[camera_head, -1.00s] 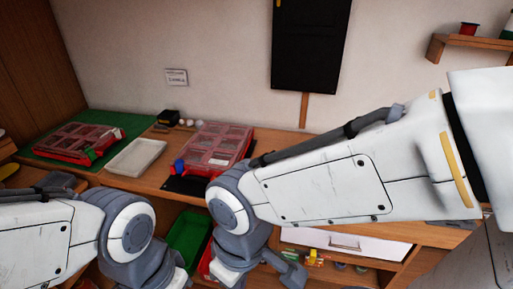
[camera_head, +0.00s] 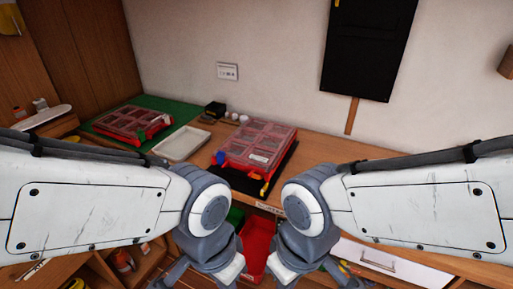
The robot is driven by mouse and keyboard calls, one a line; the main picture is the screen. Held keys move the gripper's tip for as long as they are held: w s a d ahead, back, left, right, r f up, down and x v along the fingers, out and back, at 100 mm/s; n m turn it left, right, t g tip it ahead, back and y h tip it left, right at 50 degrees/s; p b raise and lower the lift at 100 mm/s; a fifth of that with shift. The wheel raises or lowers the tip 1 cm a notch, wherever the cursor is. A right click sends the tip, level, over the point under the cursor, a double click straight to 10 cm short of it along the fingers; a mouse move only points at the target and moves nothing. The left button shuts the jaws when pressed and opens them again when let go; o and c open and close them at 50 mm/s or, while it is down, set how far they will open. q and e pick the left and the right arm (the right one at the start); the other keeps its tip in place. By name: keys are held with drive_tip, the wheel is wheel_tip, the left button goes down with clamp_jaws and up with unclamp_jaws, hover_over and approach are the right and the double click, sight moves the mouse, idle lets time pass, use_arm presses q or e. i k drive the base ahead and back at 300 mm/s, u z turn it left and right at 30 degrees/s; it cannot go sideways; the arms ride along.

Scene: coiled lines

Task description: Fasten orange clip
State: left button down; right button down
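A red case (camera_head: 232,159) with a clear compartmented lid lies on a black mat (camera_head: 238,181) on the workbench. A blue clip (camera_head: 221,157) shows at its front left corner. A small orange-yellow piece (camera_head: 264,188) shows at its front right corner; it looks like the orange clip, but whether it is fastened is too small to tell. My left gripper (camera_head: 168,275) and my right gripper (camera_head: 338,270) are low at the bottom of the view, in front of the bench and away from the case. Their fingertips are partly cut off or hidden, so their opening is unclear.
A second red case (camera_head: 113,121) lies on a green mat (camera_head: 184,107) at the left. A pale empty tray (camera_head: 181,144) sits between the cases. A red bin (camera_head: 259,243) is below the bench edge. The bench right of the black mat is clear.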

sight(254, 175)
drive_tip(key=z, duration=0.4)
drive_tip(key=k, duration=0.9)
drive_tip(key=z, duration=0.55)
drive_tip(key=k, duration=0.45)
drive_tip(key=u, duration=0.35)
drive_tip(key=i, duration=0.5)
drive_tip(key=u, duration=0.95)
drive_tip(key=i, duration=0.9)
drive_tip(key=z, duration=0.05)
